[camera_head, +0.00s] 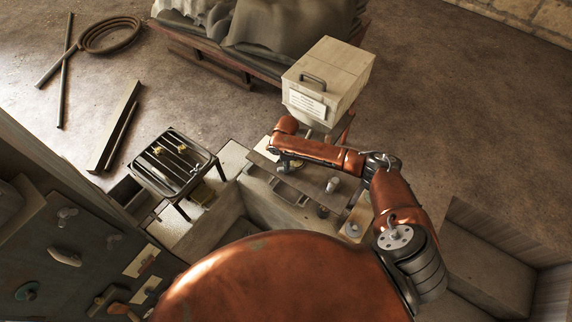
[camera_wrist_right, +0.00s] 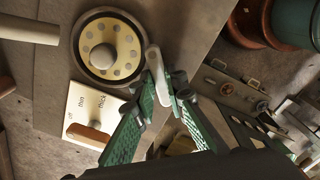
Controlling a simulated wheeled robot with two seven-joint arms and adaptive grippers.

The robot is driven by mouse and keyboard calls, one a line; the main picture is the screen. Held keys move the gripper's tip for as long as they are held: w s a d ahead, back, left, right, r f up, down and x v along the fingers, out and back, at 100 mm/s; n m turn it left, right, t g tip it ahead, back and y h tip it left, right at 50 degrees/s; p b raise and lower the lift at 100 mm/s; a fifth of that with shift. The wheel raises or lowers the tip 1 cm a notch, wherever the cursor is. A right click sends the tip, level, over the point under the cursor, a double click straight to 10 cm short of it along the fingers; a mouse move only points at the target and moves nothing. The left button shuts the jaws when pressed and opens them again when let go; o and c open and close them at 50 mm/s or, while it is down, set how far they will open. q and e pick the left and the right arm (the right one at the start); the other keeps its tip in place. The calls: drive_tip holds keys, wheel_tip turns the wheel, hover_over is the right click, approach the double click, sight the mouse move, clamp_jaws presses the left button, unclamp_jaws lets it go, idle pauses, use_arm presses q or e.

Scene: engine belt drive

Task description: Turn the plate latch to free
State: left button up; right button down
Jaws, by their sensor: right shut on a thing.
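My right gripper (camera_wrist_right: 161,88) shows in the right wrist view with its green fingers close together on a pale, slim lever (camera_wrist_right: 154,62), which looks like the plate latch. The lever stands beside a round cream disc (camera_wrist_right: 111,47) with a ring of holes and a central knob. I cannot tell how far the lever is turned. In the head view my right arm reaches over the workbench, and its gripper (camera_head: 284,164) is small and partly hidden under the wrist. The latch cannot be made out there. My left gripper is not in view.
A card (camera_wrist_right: 92,112) marked off, thin and thick, with a wooden handle, lies close to the disc. In the head view a pale box (camera_head: 327,80) stands behind the bench, and a slatted rack (camera_head: 175,163) stands left. Open floor (camera_head: 450,110) lies to the right.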

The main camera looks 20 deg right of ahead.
drive_tip(key=m, duration=0.4)
drive_tip(key=shift+m, duration=2.1)
drive_tip(key=c, duration=1.9)
unclamp_jaws()
drive_tip(key=shift+c, duration=0.2)
wheel_tip(320, 180, up, 12)
